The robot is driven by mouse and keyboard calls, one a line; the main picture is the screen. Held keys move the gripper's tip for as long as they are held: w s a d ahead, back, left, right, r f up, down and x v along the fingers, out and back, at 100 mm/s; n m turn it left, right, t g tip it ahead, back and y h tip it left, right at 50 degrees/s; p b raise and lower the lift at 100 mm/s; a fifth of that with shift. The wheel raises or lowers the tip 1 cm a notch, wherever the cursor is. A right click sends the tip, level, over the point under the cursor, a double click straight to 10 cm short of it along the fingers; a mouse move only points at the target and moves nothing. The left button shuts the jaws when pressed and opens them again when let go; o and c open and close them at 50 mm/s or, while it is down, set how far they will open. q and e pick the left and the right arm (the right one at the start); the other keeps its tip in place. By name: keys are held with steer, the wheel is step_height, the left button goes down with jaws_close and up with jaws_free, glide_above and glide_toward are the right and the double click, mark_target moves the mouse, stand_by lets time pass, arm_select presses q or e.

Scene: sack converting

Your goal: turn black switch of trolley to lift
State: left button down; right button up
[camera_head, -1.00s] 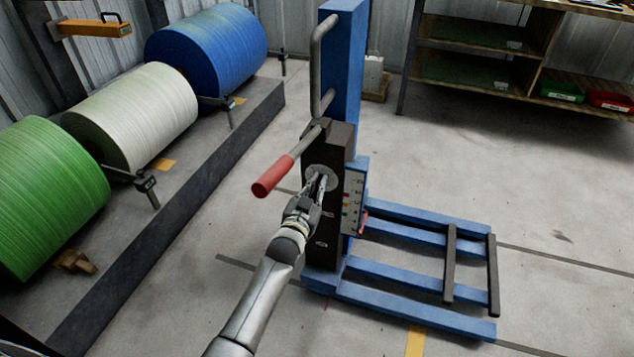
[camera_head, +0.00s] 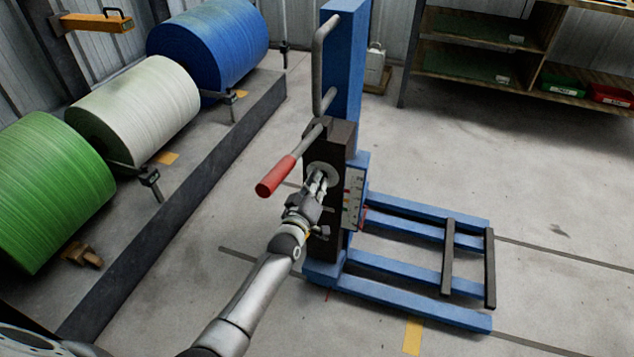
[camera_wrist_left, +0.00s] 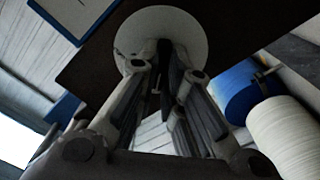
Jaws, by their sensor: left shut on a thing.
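The blue trolley (camera_head: 341,60) stands upright in the middle of the head view, with a dark control box (camera_head: 341,136) on its post. A round grey switch plate (camera_head: 322,172) is on the box face; it also shows as a pale disc in the left wrist view (camera_wrist_left: 185,22). My left gripper (camera_head: 319,183) is at this plate, its fingers closed around the black switch (camera_wrist_left: 165,52), which is mostly hidden between them. In the wrist view the fingers flank the dark switch in front of the disc. My right gripper is not in view.
A lever with a red handle (camera_head: 276,176) sticks out just above and left of my left gripper. The trolley's blue forks (camera_head: 420,305) reach right along the floor. Green, white and blue rolls (camera_head: 135,105) lie on a low platform at left. Open floor lies at right.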

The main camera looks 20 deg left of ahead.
arm_select(q)
steer(key=shift+n, duration=0.5)
steer(key=c, duration=1.6)
jaws_free()
steer(key=shift+o, duration=0.2)
steer(key=s, duration=1.2)
steer(key=shift+a, duration=0.25)
steer(key=shift+f, duration=0.1)
